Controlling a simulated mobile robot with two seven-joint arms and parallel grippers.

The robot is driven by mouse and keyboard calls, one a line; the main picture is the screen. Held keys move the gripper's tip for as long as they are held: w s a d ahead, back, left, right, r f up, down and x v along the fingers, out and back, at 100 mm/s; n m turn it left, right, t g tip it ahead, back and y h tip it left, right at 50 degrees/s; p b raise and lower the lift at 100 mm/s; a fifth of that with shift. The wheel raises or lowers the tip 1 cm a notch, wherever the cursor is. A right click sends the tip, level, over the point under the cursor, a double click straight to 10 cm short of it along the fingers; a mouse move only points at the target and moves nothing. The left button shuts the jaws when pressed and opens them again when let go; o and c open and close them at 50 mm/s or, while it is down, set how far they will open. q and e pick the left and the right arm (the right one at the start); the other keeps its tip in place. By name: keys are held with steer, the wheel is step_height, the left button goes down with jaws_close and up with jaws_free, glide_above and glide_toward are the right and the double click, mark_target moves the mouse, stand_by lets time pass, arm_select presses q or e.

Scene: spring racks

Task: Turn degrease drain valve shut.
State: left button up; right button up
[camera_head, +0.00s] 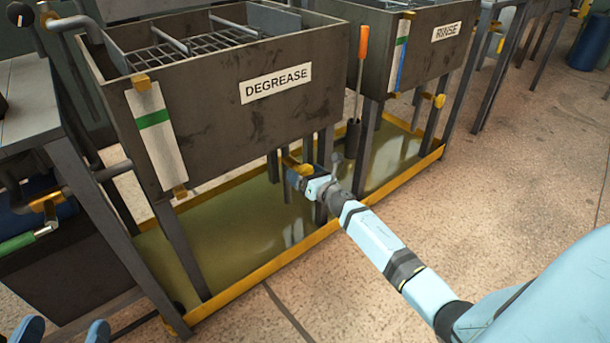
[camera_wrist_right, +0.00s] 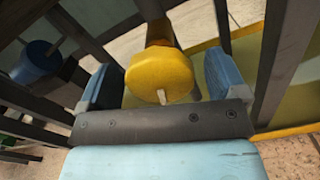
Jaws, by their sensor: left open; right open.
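The degrease drain valve has a yellow knob (camera_head: 293,162) under the tank labelled DEGREASE (camera_head: 215,110). In the right wrist view the round yellow knob (camera_wrist_right: 158,70) sits between the two blue fingers and has a pale mark low on its face. My right gripper (camera_head: 298,175) is open at the valve and partly hides it in the head view. In the wrist view my right gripper (camera_wrist_right: 165,82) straddles the knob; I cannot tell whether a finger touches it. My left gripper (camera_head: 64,332) is open and empty at the lower left edge, far from the valve.
The RINSE tank (camera_head: 425,50) stands to the right with its own yellow valve knob (camera_head: 437,100). Tank legs stand close around my right gripper. A yellow-rimmed drip tray (camera_head: 255,296) lies below. An orange-handled tool (camera_head: 362,60) hangs between the tanks.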

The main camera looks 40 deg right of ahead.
steer(key=c, duration=0.9)
steer(key=shift+c, duration=0.2)
